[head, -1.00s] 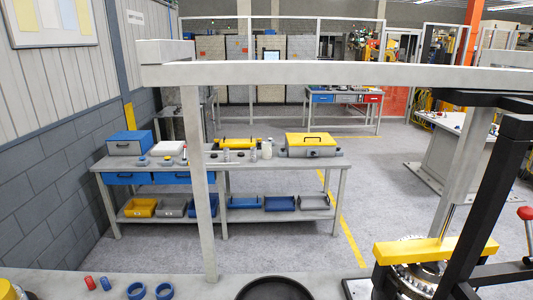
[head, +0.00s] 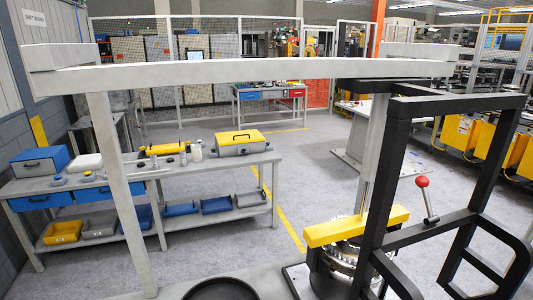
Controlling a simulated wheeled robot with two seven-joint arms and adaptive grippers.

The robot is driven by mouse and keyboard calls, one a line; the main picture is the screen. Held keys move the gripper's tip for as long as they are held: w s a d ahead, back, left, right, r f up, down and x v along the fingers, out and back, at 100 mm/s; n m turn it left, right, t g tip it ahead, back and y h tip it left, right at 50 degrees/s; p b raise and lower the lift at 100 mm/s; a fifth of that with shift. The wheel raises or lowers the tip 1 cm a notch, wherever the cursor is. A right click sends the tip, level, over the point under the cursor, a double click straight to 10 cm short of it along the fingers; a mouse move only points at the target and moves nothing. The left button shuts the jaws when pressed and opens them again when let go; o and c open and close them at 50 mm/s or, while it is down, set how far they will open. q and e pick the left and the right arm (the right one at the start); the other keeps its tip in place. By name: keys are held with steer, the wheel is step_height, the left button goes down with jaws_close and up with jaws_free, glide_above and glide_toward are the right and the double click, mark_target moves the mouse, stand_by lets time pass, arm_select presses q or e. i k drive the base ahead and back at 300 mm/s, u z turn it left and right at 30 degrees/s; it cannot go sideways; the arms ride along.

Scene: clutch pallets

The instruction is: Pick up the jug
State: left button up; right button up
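I cannot clearly make out a jug. A small white bottle-like container (head: 196,152) stands upright on the grey workbench (head: 120,181) at the left, and I cannot tell whether it is the jug. A low white object (head: 86,162) lies further left on the same bench, too small to identify. Neither of my grippers is in the head view.
A grey frame (head: 240,72) crosses the near view, its post (head: 117,190) partly hiding the bench. A black round tray (head: 222,289) is at the bottom. A black metal frame (head: 372,200) and yellow-topped machine (head: 356,227) stand at right. Open floor (head: 320,165) lies beyond.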

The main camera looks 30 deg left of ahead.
mark_target(195, 151)
steer(key=z, duration=1.75)
steer(key=i, duration=2.65)
steer(key=u, duration=1.85)
steer(key=i, duration=2.2)
steer(key=u, duration=1.6)
steer(key=i, duration=1.9)
